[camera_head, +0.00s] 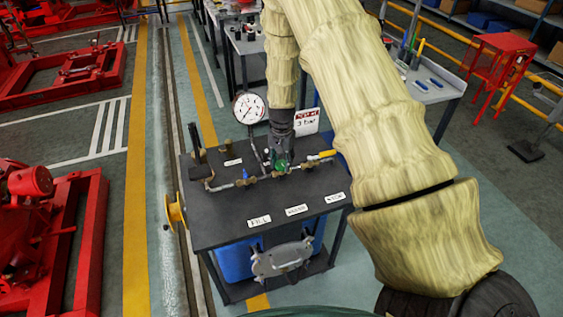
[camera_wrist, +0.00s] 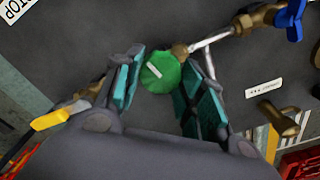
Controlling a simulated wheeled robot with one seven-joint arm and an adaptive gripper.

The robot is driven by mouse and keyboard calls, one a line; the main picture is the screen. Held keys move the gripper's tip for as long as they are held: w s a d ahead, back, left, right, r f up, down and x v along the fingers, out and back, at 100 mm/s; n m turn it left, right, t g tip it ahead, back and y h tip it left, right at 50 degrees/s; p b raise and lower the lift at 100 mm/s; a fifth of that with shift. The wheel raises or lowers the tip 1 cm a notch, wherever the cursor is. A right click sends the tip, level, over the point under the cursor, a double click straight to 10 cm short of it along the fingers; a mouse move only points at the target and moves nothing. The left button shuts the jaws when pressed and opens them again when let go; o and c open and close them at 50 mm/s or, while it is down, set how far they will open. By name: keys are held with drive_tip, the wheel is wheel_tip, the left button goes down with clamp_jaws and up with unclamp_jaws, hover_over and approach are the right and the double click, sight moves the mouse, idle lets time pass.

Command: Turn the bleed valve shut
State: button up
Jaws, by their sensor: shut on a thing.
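A round green valve knob (camera_wrist: 162,70) with a white line across its top shows in the wrist view. I take it for the bleed valve; its label is too small to read surely. My gripper (camera_wrist: 158,80) has its teal-padded fingers on either side of this knob and is shut on it. In the head view my gripper (camera_head: 281,145) points straight down over the knob (camera_head: 280,163), which is partly hidden by the fingers. The knob sits on the brass pipe line of the dark bench (camera_head: 210,225), between a blue and a yellow handle.
A blue valve handle (camera_head: 245,175) is left of the knob and a yellow lever (camera_head: 321,155) right of it. A pressure gauge (camera_head: 249,108) stands close behind on the left. A sign (camera_head: 307,121) is behind on the right. White labels lie along the bench's front.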

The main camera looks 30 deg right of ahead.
sight(282, 163)
drive_tip(key=shift+w+d+r+m, duration=0.1)
drive_tip(key=shift+w+m, duration=0.05)
drive_tip(key=shift+m, duration=1.25)
drive_tip(key=o, duration=1)
wheel_tip(282, 163, up, 12)
drive_tip(key=shift+f, duration=0.1)
